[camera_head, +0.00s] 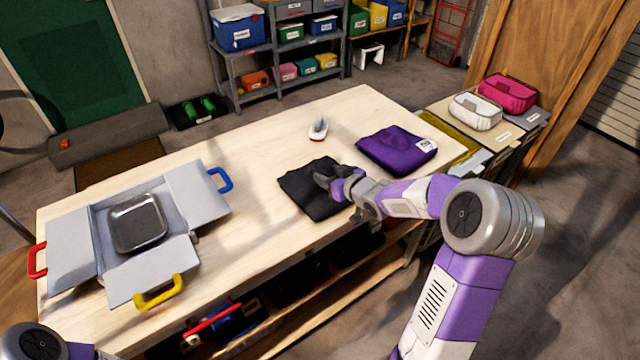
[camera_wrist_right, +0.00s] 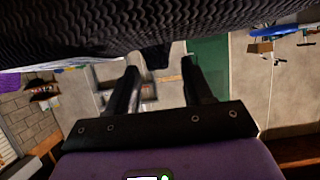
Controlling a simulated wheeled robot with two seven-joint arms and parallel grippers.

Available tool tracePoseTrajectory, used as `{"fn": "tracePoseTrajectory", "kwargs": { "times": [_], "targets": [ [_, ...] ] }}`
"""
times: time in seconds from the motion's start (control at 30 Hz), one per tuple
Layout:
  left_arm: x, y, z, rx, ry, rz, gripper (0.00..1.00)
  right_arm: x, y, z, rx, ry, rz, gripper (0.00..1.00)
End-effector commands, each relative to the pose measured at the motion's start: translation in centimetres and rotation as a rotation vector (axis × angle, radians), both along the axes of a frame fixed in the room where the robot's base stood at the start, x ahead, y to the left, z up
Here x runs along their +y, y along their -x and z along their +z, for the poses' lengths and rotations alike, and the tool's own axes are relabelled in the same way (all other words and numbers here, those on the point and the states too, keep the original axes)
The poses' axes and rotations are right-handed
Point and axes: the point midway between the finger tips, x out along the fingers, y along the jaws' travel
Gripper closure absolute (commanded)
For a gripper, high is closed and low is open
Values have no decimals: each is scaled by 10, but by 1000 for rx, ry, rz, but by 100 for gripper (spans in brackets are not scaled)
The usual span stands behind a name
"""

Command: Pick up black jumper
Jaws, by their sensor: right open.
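The black jumper (camera_head: 302,188) lies folded flat on the light wooden table, near its front edge and right of the middle. My right gripper (camera_head: 328,180) is over the jumper's right part and hides some of it. In the right wrist view the dark ribbed knit of the jumper (camera_wrist_right: 150,22) fills the top of the picture, close to the fingers. The right gripper (camera_wrist_right: 160,72) is open there, its two fingers apart. A dark bit of cloth shows beyond the fingertips; I cannot tell whether they touch it. Only part of my left arm shows, at the bottom left.
A folded purple garment (camera_head: 396,149) lies right of the jumper. A small white and red object (camera_head: 318,130) stands behind it. An open grey box (camera_head: 72,252) with coloured handles holds a dark metal tin (camera_head: 137,222) at left. The table (camera_head: 250,255) is clear between.

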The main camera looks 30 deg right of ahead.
Motion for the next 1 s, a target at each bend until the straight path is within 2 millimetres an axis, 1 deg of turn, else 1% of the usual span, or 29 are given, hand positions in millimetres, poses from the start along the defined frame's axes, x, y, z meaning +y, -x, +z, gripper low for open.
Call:
{"fn": "tracePoseTrajectory", "kwargs": {
  "times": [0.03,0.13,0.23,0.4,0.43,0.7,0.77,1.0],
  "targets": [
    [0,0,-6,0,0,0,0,1,-8,-6,-2,-1,2,49],
    [0,0,-9,0,0,0,0,2,-17,-9,-1,0,2,49],
    [0,0,-9,0,0,0,0,2,-21,-9,-1,0,1,49],
    [0,0,-9,-1,0,0,0,2,-21,-8,0,0,1,49],
    [0,0,-9,-1,0,0,0,2,-21,-8,0,0,1,50],
    [0,0,-9,-1,0,0,0,2,-20,-8,0,0,1,92],
    [0,0,-9,-1,0,0,0,2,-20,-9,0,0,1,100],
    [0,0,-9,-1,0,0,0,2,-21,-7,-4,0,1,100]
  ]
}}
